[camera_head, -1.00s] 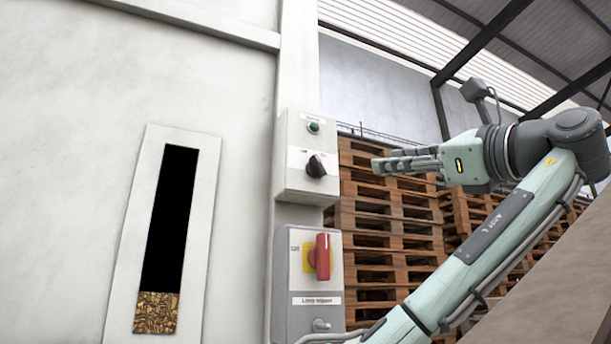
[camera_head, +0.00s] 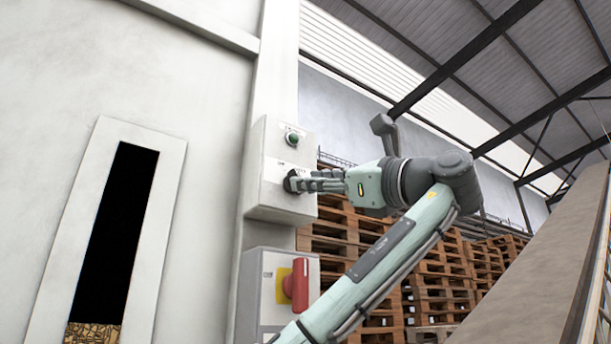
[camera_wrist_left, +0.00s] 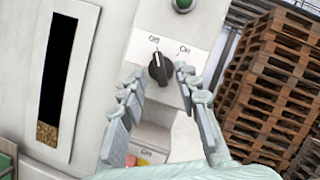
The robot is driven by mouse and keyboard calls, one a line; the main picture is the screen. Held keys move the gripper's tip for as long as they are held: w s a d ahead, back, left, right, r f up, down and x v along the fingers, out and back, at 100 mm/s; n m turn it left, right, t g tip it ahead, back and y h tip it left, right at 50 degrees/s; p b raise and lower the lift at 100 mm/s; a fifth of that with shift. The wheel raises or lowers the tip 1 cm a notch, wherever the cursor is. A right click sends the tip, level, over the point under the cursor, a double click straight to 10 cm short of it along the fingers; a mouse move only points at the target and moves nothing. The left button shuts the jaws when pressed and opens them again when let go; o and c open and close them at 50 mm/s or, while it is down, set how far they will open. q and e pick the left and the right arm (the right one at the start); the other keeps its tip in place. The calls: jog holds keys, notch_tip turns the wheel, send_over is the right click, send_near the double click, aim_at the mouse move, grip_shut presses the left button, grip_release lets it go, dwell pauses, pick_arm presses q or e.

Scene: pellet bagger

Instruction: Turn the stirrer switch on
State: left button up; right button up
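The stirrer switch is a black rotary knob (camera_wrist_left: 159,68) on a light grey control box (camera_head: 262,205). In the left wrist view its plate reads Off and On, and its pointer appears to face Off. In the head view the knob (camera_head: 290,182) is partly hidden by my left gripper (camera_head: 296,181), whose fingertips are at it. In the left wrist view the fingers of my left gripper (camera_wrist_left: 159,84) are apart, one on each side of the knob, with a gap visible on both sides. My right gripper is not in view.
A green button (camera_head: 292,139) sits above the knob. A red handle on a yellow plate (camera_head: 297,284) is on a lower grey box (camera_head: 262,265). A sight window (camera_head: 110,235) with pellets is at left. Stacked wooden pallets (camera_head: 440,265) and a sloping beige surface (camera_head: 540,255) are at right.

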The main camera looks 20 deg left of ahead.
pick_arm(q)
jog(key=shift+x, duration=1.1)
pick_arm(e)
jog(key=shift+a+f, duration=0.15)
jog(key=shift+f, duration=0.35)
pick_arm(q)
jog(key=shift+c, duration=0.3)
grip_shut()
